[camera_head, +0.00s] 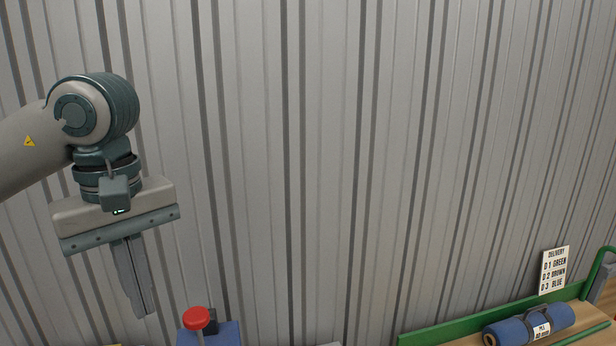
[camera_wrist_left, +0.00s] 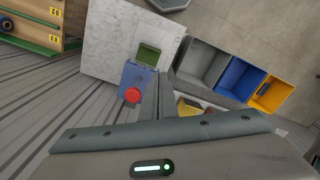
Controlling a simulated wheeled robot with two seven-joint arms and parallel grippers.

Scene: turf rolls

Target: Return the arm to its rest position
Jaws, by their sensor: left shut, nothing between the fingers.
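My left arm comes in from the left in the head view, raised in front of the corrugated wall. My left gripper (camera_head: 146,314) hangs down with its fingers together and nothing between them. In the left wrist view the closed fingers (camera_wrist_left: 165,80) point away from the camera, over the edge of a pale panel. My right arm and right gripper are not in view.
A red button (camera_head: 196,318) tops a blue box (camera_head: 228,335) below and right of the gripper. It also shows in the left wrist view (camera_wrist_left: 132,95), near grey, blue (camera_wrist_left: 240,78) and yellow bins. A blue roll (camera_head: 530,325) lies on a green-edged shelf beneath a delivery sign (camera_head: 554,270).

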